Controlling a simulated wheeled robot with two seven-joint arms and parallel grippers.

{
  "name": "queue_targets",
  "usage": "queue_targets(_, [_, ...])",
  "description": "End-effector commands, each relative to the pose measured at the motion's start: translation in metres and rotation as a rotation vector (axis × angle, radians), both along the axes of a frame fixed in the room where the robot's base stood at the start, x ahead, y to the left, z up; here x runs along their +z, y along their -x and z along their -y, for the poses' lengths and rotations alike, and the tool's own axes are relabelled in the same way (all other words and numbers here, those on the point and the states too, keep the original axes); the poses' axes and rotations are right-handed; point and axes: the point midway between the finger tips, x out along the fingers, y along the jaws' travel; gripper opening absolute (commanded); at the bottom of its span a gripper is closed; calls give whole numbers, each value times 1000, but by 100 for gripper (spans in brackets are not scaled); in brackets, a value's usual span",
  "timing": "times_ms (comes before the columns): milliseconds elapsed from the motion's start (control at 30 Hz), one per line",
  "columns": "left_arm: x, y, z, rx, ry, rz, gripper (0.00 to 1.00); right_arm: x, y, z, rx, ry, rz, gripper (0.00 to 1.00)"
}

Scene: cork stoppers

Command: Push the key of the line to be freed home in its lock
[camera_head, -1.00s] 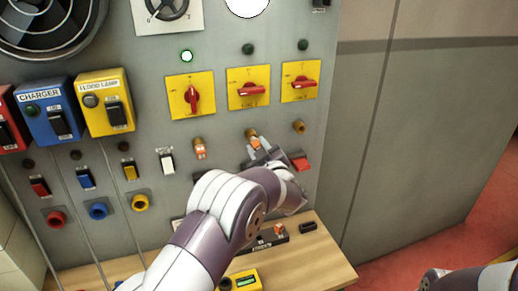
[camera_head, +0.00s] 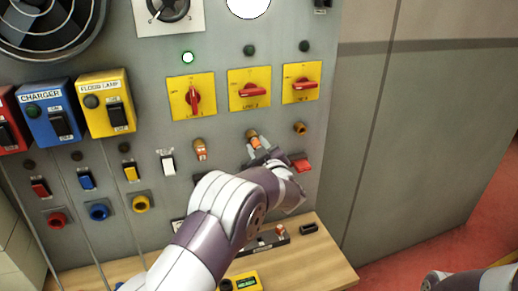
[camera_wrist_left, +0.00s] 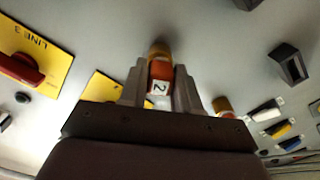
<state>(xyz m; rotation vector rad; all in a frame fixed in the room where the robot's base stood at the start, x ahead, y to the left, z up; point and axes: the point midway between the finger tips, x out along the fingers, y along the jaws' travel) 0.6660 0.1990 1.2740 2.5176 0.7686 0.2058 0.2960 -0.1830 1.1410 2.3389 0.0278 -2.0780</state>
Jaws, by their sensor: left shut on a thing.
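An orange key (camera_head: 254,143) with a white tag sits at the middle brass lock, below the yellow LINE 2 switch plate (camera_head: 249,91). In the left wrist view the key (camera_wrist_left: 160,78) is marked 2 and its far end meets the brass lock (camera_wrist_left: 159,50); how deep it sits I cannot tell. My left gripper (camera_head: 264,157) is shut on this key, a finger on each side. Another orange key (camera_head: 200,152) is in the left lock. The right brass lock (camera_head: 300,128) shows no key. My right gripper is out of view.
Red rotary handles sit on the yellow plates; a lamp (camera_head: 188,57) above the left one is lit. A white rocker switch (camera_head: 168,162) and a red one (camera_head: 300,163) flank the locks. A wooden shelf (camera_head: 330,267) with small items juts out below.

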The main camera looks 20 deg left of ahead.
Motion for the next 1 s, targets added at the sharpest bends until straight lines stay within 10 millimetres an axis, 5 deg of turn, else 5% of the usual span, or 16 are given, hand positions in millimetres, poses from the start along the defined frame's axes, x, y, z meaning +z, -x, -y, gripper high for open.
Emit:
queue_targets(400, [0,-5,-4,1,0,1,2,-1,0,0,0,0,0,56])
queue_targets(433, [0,-5,-4,1,0,1,35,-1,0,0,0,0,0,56])
queue_targets(500, [0,-5,-4,1,0,1,58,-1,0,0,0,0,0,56])
queue_targets(533, [0,-5,-4,1,0,1,61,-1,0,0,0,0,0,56])
queue_targets(833, [-1,-3,-2,0,0,0,61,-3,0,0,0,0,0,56])
queue_targets(1000, [-4,19,14,-3,-1,1,61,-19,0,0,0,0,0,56])
